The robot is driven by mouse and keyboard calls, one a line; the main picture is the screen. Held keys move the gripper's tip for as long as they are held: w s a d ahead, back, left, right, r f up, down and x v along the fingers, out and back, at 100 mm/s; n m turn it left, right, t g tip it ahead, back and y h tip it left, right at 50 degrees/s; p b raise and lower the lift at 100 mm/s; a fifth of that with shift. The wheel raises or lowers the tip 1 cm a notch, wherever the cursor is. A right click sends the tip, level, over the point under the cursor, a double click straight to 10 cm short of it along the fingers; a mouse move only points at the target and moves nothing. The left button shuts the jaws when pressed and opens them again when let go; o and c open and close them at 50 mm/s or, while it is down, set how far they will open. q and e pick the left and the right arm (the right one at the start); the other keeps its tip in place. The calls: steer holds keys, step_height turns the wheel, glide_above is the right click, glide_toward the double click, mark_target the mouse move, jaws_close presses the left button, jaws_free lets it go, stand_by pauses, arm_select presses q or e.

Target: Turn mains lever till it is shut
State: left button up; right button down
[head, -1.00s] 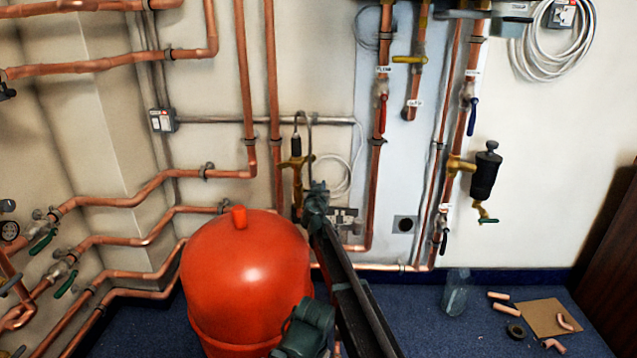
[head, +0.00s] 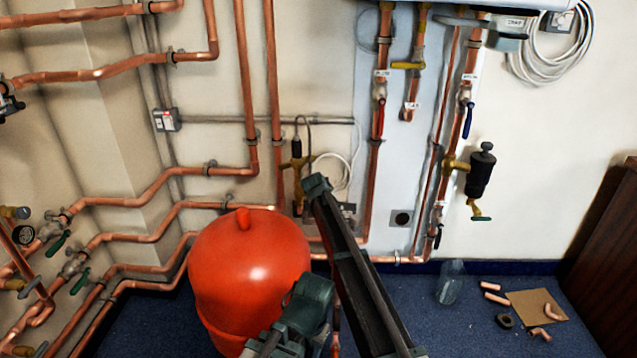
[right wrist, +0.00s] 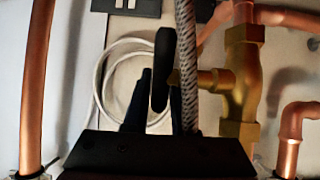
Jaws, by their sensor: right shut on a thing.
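In the right wrist view my right gripper (right wrist: 152,92) is shut, with its dark body across the bottom. A black upright piece with a rounded end, which I take for the mains lever (right wrist: 162,45), stands at its jaws. Dark parts overlap there, so the exact grip is unclear. A braided hose (right wrist: 187,55) and a brass valve (right wrist: 241,80) are just to the right. In the head view the brass valve (head: 297,165) is on the wall behind the red vessel. My right arm reaches toward it and hides the jaws and the lever. My left gripper is not in view.
The red vessel (head: 250,262) stands close beside my arm. Copper pipes (head: 373,195) run up the wall, with red and blue levers on some. A clear bottle (head: 450,284) and a cardboard sheet (head: 536,306) with loose fittings lie on the blue floor at right.

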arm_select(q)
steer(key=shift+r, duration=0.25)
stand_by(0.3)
arm_select(e)
steer(key=c, duration=0.7)
jaws_free()
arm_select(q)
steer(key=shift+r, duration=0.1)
arm_select(e)
steer(key=shift+s, duration=0.1)
